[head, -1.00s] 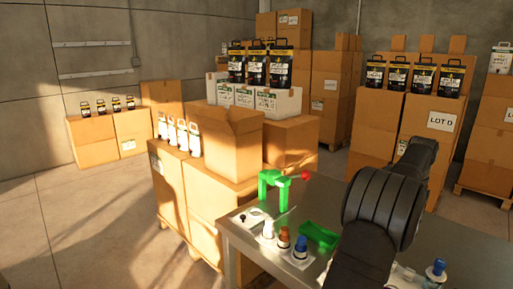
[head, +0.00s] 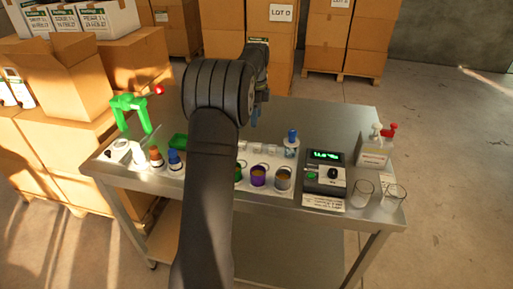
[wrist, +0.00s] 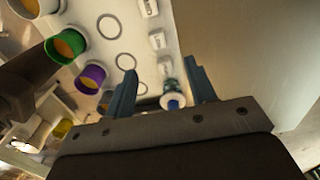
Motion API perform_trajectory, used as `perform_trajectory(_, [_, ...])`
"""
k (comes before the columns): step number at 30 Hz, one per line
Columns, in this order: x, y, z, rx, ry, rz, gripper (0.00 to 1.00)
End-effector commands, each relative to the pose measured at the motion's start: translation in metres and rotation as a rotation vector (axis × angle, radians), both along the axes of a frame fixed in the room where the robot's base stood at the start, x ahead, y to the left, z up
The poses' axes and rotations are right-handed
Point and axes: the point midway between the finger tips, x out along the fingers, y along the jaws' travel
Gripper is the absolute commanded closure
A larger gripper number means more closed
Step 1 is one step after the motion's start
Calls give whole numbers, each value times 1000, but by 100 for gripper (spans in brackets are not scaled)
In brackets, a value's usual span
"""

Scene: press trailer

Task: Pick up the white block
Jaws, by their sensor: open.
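Three small white blocks with dark markings stand in a row on a white mat (wrist: 128,45) in the wrist view: a far white block (wrist: 147,8), a middle white block (wrist: 157,40) and a near white block (wrist: 164,65). In the head view, small white blocks (head: 272,150) show just right of my arm. My gripper (wrist: 162,88) is open and empty, its blue fingers apart. The near block appears beyond the gap between the fingertips, not between them. In the head view my arm hides most of my gripper; a blue finger (head: 254,116) shows above the table.
A blue-capped bottle (head: 291,143) stands right of the blocks; it shows between the fingers in the wrist view (wrist: 172,100). Purple (head: 258,176) and green (wrist: 66,45) cups stand nearby. A device with a lit display (head: 326,176) and glass beakers (head: 393,197) are at right.

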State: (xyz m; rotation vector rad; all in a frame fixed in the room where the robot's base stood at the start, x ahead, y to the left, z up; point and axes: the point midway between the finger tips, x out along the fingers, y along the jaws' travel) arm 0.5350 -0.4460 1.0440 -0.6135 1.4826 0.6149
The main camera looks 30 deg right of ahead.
Motion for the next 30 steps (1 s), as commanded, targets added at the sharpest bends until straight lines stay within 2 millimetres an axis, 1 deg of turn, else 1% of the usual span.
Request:
perform_trajectory(1, [-1, 0, -12, 2, 2, 0, 49])
perform_trajectory(3, [-1, 0, -28, 2, 2, 0, 49])
perform_trajectory(6, [-1, 0, -48, 2, 2, 0, 49])
perform_trajectory(9, [-1, 0, -62, 1, 1, 0, 49])
perform_trajectory(17, [-2, 0, -81, 0, 0, 0, 49])
perform_trajectory(22, [-9, 1, -106, 1, 1, -1, 49])
perform_trajectory(25, [-8, 1, -119, 1, 1, 0, 49])
perform_trajectory(30, [-7, 0, -125, -1, -1, 0, 49])
